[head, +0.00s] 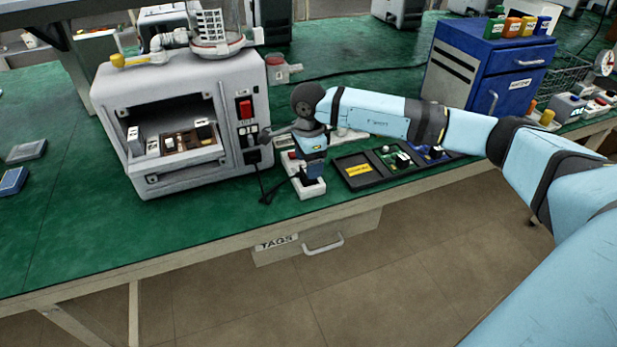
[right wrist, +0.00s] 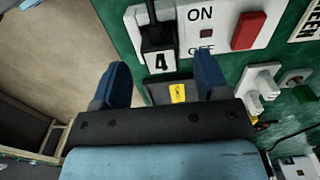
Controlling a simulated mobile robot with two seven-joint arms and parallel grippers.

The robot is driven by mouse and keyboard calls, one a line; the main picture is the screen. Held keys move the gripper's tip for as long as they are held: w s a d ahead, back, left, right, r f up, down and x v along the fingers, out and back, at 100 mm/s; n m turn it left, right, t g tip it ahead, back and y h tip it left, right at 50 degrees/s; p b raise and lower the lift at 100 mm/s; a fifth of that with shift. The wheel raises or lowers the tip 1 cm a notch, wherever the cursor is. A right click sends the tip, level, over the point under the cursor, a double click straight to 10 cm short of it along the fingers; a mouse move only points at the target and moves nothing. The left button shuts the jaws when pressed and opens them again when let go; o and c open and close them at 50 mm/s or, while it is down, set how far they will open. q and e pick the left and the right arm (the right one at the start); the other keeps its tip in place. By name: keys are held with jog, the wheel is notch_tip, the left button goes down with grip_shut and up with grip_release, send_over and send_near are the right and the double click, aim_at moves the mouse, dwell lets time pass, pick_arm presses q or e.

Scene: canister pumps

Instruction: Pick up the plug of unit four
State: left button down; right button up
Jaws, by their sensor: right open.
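The plug of unit four (right wrist: 158,42) is black with a white "4" label and a dark cord. In the right wrist view it sits in a white socket strip (right wrist: 205,14), left of the "ON/OFF" lettering and a red switch. My right gripper (right wrist: 160,66) is open, with its two blue fingers apart on either side of the plug's lower end in the picture. I cannot tell whether they touch it. In the head view the right gripper (head: 314,174) points down over the strip's near end (head: 310,190) and hides the plug. My left gripper is not in view.
A grey pump unit (head: 180,85) with a red switch stands left of the arm. A black tray (head: 365,180) with small parts lies to the right. Beyond it stands a blue cabinet (head: 490,70). The bench's front edge is close to the strip.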

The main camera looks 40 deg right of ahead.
notch_tip(320, 180, down, 3)
jog(key=shift+f, duration=0.1)
jog(key=c, duration=1)
jog(key=shift+r, duration=0.2)
